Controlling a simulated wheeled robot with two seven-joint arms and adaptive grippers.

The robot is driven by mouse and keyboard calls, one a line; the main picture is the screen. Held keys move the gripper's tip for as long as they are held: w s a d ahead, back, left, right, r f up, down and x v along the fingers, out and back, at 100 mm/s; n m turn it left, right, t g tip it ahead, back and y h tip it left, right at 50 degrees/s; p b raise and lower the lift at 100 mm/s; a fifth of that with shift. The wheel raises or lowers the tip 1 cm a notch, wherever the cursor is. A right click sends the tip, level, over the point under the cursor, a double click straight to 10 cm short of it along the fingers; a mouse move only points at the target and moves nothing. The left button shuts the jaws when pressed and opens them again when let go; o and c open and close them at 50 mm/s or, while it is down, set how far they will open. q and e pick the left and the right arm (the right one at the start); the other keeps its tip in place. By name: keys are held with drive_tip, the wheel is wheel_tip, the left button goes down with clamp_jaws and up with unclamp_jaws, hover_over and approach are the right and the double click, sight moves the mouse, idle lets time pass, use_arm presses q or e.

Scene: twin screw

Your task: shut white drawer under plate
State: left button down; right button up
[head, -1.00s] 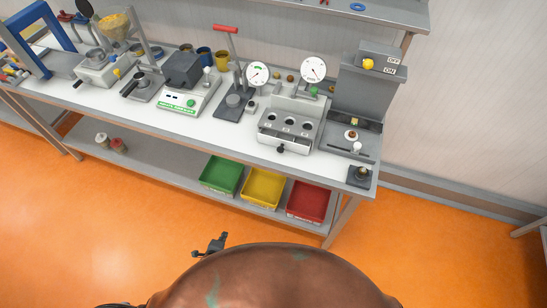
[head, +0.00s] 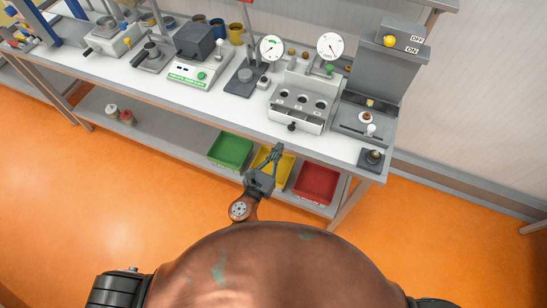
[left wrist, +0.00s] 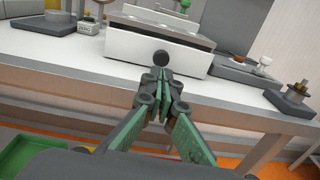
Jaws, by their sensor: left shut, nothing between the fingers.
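The white drawer (head: 290,123) is under the grey plate (head: 303,97) with a row of holes, on the bench's front side. Its front appears to stand out a little from the unit. A dark round knob (head: 292,127) is on the drawer front. The left wrist view shows the white front (left wrist: 130,47) and the knob (left wrist: 161,58) just beyond my fingertips. My left gripper (head: 277,149) is shut and empty, in front of the bench edge below the knob. In the left wrist view its fingertips (left wrist: 161,78) overlap the knob's lower side; contact cannot be told. My right gripper is out of view.
Two dials (head: 330,46) stand behind the plate. A grey switch box (head: 398,62) and a small dark block (head: 371,160) are to its right. A green bin (head: 230,150) and a red bin (head: 316,184) are on the lower shelf. The bench front strip is clear.

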sight(290, 129)
use_arm(q)
drive_tip(key=x, duration=0.7)
drive_tip(key=shift+w+f, duration=0.1)
drive_tip(key=shift+w, duration=0.1)
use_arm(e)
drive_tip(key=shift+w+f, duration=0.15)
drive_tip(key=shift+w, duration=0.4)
